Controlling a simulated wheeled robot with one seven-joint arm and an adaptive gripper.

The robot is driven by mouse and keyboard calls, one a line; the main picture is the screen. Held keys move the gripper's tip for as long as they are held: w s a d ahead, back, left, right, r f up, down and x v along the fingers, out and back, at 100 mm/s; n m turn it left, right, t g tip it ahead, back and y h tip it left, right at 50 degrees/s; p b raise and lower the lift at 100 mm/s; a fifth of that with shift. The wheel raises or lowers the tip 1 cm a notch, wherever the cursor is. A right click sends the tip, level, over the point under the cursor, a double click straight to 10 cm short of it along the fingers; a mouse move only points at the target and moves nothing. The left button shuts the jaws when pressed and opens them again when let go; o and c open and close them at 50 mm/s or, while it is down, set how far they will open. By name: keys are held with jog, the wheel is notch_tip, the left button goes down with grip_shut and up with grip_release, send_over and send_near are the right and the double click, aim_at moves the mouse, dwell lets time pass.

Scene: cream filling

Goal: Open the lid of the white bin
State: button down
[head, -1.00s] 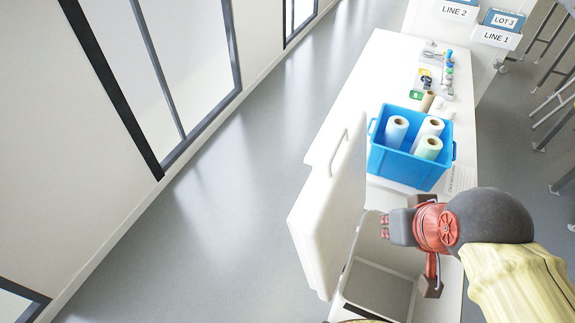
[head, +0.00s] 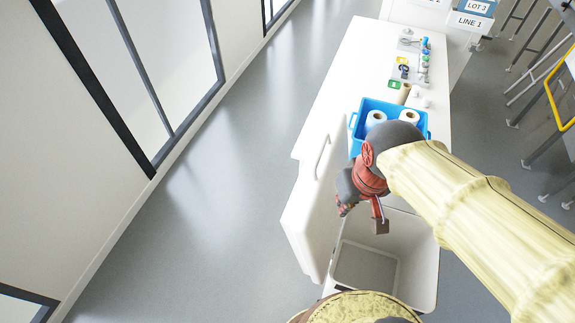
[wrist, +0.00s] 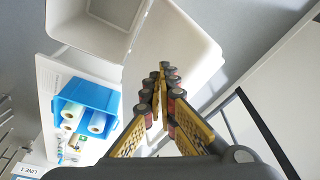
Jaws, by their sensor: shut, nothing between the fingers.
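The white bin (head: 428,262) stands with its mouth uncovered, and its grey inside shows in the head view. Its white lid (head: 306,225) is swung up on the left side, roughly upright, with a bar handle (head: 322,157) near its far end. My gripper (head: 343,209) is shut and empty, above the bin's left side by the lid's inner face. In the wrist view the bin (wrist: 92,28) is at the upper left, and the lid (wrist: 190,45) lies beyond my shut fingers (wrist: 163,72). I cannot tell whether the fingertips touch the lid.
A white table (head: 335,95) runs behind the bin. On it stands a blue crate (head: 365,108) with rolls, partly hidden by my arm, and several small items farther back. Metal frames (head: 540,150) stand at the right. The floor (head: 225,190) on the left is clear.

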jog(key=w+a+f+n+g+p, duration=0.2)
jog(key=w+a+n+p, duration=1)
jog(key=w+a+p, duration=0.3)
notch_tip(320, 180, down, 9)
jog(key=d+p, duration=0.2)
jog(key=shift+d+y, duration=0.3)
jog(key=shift+y, duration=0.1)
jog(key=shift+f, duration=0.1)
jog(key=shift+d, duration=0.1)
